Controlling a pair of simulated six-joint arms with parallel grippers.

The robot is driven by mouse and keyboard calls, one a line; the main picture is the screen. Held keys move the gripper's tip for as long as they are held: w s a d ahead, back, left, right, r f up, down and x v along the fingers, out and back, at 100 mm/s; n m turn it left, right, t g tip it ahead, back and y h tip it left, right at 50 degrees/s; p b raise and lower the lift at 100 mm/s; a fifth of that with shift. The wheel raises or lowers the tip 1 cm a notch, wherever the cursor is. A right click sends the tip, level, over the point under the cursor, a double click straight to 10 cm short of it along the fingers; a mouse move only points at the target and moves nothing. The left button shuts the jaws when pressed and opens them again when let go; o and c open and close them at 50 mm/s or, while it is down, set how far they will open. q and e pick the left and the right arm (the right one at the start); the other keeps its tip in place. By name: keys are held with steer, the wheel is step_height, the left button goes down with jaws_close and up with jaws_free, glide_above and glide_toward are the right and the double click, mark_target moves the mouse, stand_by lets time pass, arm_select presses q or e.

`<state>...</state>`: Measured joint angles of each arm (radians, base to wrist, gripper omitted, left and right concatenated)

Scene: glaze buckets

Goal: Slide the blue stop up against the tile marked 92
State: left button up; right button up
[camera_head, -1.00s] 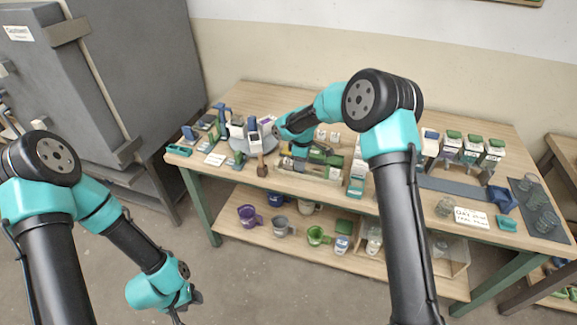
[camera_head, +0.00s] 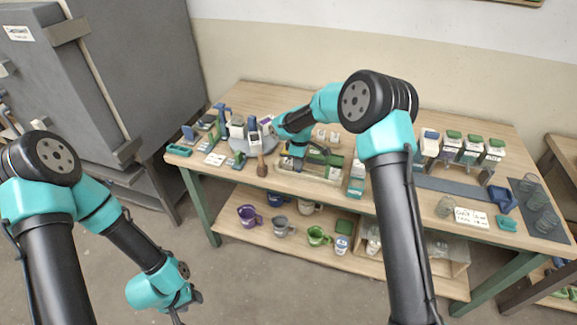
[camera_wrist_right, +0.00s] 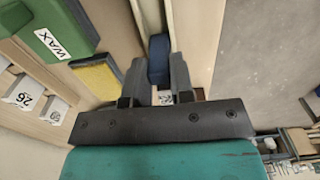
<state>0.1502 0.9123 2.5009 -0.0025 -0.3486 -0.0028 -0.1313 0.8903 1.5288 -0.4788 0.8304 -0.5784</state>
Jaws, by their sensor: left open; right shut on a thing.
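In the right wrist view, the blue stop (camera_wrist_right: 158,58) sits between the fingers of my right gripper (camera_wrist_right: 164,75), which is shut on it. The stop is in a pale wooden channel (camera_wrist_right: 144,14). A small tile with a dark number (camera_wrist_right: 165,98) shows between the finger bases; its number is too small to read surely. In the head view, my right gripper (camera_head: 297,152) is low over the front middle of the table, and the stop cannot be made out there. My left gripper (camera_head: 183,307) is open and empty, away from the table at lower left.
A green block marked WAX (camera_wrist_right: 55,32) and a yellow-and-dark pad (camera_wrist_right: 97,75) lie beside the channel. Two white number tiles, one reading like 26 (camera_wrist_right: 22,96), are further left.

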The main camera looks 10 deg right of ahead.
steer(key=shift+w+a, duration=0.45)
steer(key=shift+a, duration=0.3)
steer(key=shift+w+a, duration=0.4)
steer(key=shift+a, duration=0.35)
steer(key=o, duration=0.8)
steer(key=shift+r, duration=3.55)
